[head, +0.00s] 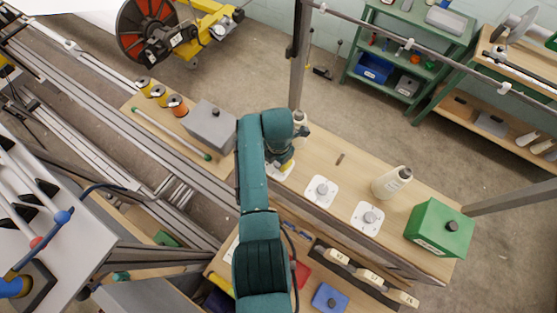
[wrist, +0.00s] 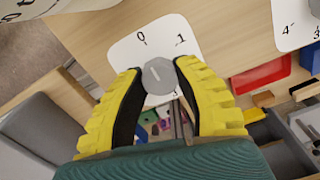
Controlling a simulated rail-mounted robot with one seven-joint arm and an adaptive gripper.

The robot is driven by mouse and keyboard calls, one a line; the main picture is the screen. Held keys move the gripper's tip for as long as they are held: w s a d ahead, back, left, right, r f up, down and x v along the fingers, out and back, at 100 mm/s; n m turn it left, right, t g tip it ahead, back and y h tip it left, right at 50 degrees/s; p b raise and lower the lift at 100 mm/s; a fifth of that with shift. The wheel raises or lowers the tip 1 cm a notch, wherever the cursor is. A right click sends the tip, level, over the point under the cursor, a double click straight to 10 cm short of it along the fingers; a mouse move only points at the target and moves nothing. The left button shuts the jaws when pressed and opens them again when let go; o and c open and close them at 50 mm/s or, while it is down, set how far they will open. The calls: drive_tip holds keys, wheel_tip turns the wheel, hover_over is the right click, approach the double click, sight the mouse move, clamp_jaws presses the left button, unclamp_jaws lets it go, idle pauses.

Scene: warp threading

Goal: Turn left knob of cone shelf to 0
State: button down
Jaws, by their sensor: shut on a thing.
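The left knob (wrist: 159,77) is a round grey knob on a white dial plate (wrist: 125,55) in the wrist view. The plate shows a 0 at its upper left and a 1 at its upper right. A pale line marks the knob's face, but I cannot tell exactly which number it points to. My gripper (wrist: 158,70) has its yellow fingers closed on the knob's two sides. In the head view, my arm covers this knob, and only part of its plate (head: 283,176) shows below my gripper.
Two more dials, the middle knob (head: 322,189) and the right knob (head: 369,217), stand to the right on the wooden shelf. A cream cone (head: 390,183) and a green box (head: 440,228) stand beyond them. A grey box (head: 209,127) is left of my arm.

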idle(0.3)
drive_tip(key=c, duration=0.7)
unclamp_jaws()
wheel_tip(320, 180, up, 12)
idle(0.3)
